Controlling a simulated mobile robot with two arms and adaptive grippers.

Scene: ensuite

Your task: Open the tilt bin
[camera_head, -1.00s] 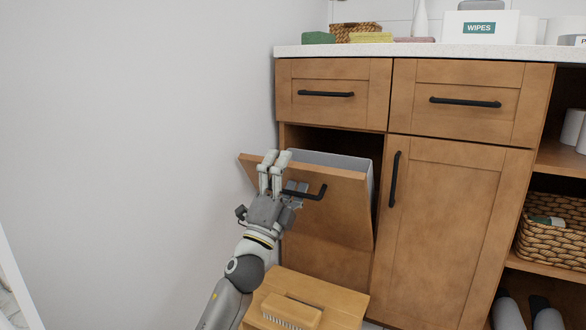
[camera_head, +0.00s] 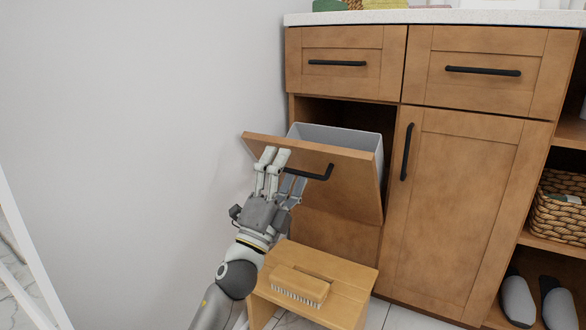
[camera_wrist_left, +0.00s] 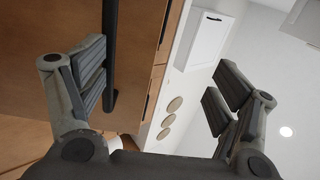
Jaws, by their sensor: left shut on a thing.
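The tilt bin's wooden front panel (camera_head: 350,187) leans outward at the top, below the left drawer. The grey liner (camera_head: 345,137) shows behind its top edge, with a dark gap above. Its black bar handle (camera_head: 319,175) is on the panel's upper front. The handle's left end is hidden by the fingers. My right gripper is out of view.
A wooden stool (camera_head: 345,290) with a brush (camera_head: 300,285) stands low in front of the bin. A wall (camera_head: 130,150) closes off the left. A cabinet door (camera_head: 455,200) is to the right, with a basket (camera_head: 563,208) and slippers (camera_head: 517,298) on open shelves beyond.

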